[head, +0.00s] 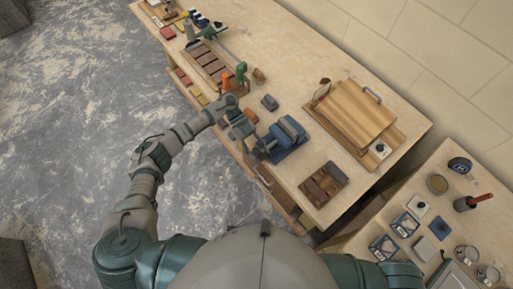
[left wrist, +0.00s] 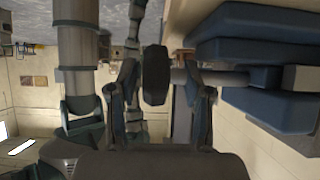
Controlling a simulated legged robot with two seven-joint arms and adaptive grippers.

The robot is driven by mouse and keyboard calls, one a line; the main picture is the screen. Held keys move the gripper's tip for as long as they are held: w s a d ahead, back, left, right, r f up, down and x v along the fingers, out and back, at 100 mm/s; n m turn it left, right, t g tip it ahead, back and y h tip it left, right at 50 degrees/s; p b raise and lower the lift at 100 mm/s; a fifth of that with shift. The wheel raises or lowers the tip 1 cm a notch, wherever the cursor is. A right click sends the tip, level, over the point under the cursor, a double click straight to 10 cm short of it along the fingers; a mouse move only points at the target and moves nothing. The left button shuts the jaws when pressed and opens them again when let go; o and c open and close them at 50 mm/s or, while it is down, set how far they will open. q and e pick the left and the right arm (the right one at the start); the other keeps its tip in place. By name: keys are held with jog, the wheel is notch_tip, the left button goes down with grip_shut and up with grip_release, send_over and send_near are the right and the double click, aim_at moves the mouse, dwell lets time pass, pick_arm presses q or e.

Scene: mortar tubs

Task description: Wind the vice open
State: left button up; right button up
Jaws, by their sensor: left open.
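The blue vice (head: 286,133) stands near the front edge of the workbench (head: 330,215). My left gripper (head: 247,137) is at its left, at the handle end. In the left wrist view the blue vice body (left wrist: 265,55) fills the upper right. A grey spindle (left wrist: 212,77) runs from it to a dark, thick handle piece (left wrist: 155,75). The open fingers of my left gripper (left wrist: 158,95) stand on either side of this dark piece. I cannot tell whether they touch it. The jaw gap of the vice is not clear. My right gripper is not in view.
A dark wooden compartment tray (head: 323,184) lies right of the vice. A wooden board (head: 352,112) with a handle lies behind it. Orange and green tools (head: 233,78) stand to the left. A second table (head: 455,215) holds cans and small boxes. Open floor lies left of the bench.

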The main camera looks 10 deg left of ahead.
pick_arm(q)
jog(key=v, duration=1.2)
jog(key=shift+w+f, duration=0.1)
